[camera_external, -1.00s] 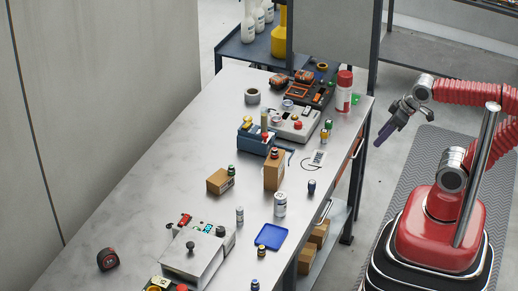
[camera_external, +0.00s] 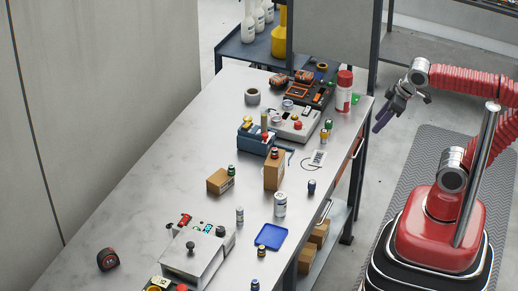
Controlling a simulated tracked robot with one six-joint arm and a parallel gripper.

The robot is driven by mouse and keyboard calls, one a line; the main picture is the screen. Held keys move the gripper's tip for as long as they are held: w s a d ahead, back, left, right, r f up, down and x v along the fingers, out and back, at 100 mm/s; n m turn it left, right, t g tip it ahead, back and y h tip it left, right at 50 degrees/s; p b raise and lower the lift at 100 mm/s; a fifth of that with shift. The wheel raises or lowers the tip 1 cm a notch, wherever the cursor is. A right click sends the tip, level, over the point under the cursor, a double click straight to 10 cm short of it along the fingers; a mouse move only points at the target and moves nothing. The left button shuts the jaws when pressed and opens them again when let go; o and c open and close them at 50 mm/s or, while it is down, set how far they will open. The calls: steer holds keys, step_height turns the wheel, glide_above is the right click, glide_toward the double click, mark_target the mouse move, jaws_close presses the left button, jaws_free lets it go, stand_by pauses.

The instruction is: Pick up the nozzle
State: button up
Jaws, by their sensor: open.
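I cannot single out the nozzle with certainty. Several small coloured pieces stand on the workbench (camera_external: 130,185), among them a dark blue one (camera_external: 311,187) near the right edge, a yellow-and-dark one (camera_external: 261,251) by the blue tray and a green-topped one (camera_external: 231,170) by a carton; they are too small to identify. My gripper (camera_external: 379,125) is open and empty, with its two purple fingers pointing down and left. It hangs in the air off the right side of the bench's far end, apart from everything on it.
A red-capped spray can (camera_external: 344,92) stands at the bench's far right corner, near my gripper. Grey control boxes (camera_external: 294,123), a tall carton (camera_external: 274,172), a white can (camera_external: 280,204) and a blue tray (camera_external: 271,236) stand nearer. The bench's left side is mostly clear.

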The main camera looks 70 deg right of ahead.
steer(key=w+a+r+n+h, duration=0.1)
steer(key=w+a+n+h, duration=0.2)
steer(key=w+n, duration=0.65)
steer(key=w+a+r+n+h, duration=0.1)
steer(key=w+a+n+h, duration=0.15)
steer(key=w+n, duration=0.65)
steer(key=w+a+f+n+t+h, duration=0.1)
steer(key=w+a+n+t, duration=0.3)
steer(key=w+a, duration=0.55)
steer(key=w+a+f+n+t+h, duration=0.1)
steer(key=w+a+f+n+t, duration=0.1)
steer(key=w+a+n, duration=0.75)
steer(key=m, duration=0.4)
glide_toward(233, 169)
steer(key=r+v, duration=0.1)
steer(key=v, duration=0.2)
steer(key=shift+d+f+y, duration=0.1)
steer(key=shift+f+y, duration=0.15)
steer(key=shift+f, duration=0.1)
steer(key=shift+x, duration=4.4)
